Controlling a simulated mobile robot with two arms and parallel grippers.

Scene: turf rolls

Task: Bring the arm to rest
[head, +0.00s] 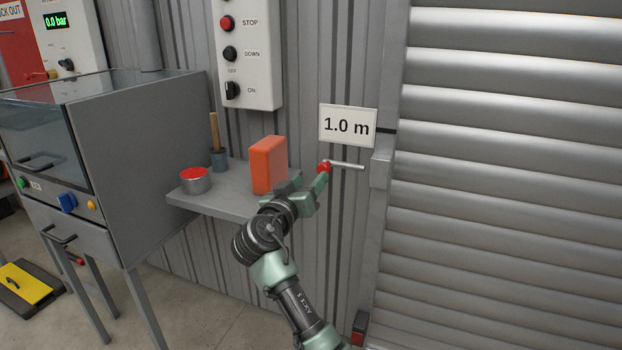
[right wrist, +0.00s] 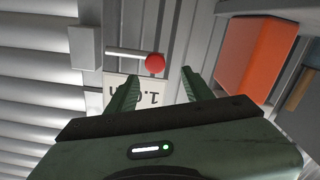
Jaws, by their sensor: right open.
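My right arm (head: 290,295) reaches up from the bottom of the head view to the wall. My right gripper (head: 318,183) is open beside a red ball knob (head: 325,167) on a thin metal lever (head: 347,166). In the right wrist view the two fingers of the right gripper (right wrist: 158,84) stand apart with nothing between them. The red knob (right wrist: 155,64) lies just beyond the fingertips there. I cannot tell whether a finger touches it. My left gripper is not in view.
A grey shelf (head: 225,203) holds an orange block (head: 267,165), close to my gripper, and a red-topped tin (head: 195,180). A "1.0 m" sign (head: 347,126) hangs above the lever. A control box (head: 248,50), a roller shutter (head: 510,180) and a grey cabinet (head: 140,160) stand around.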

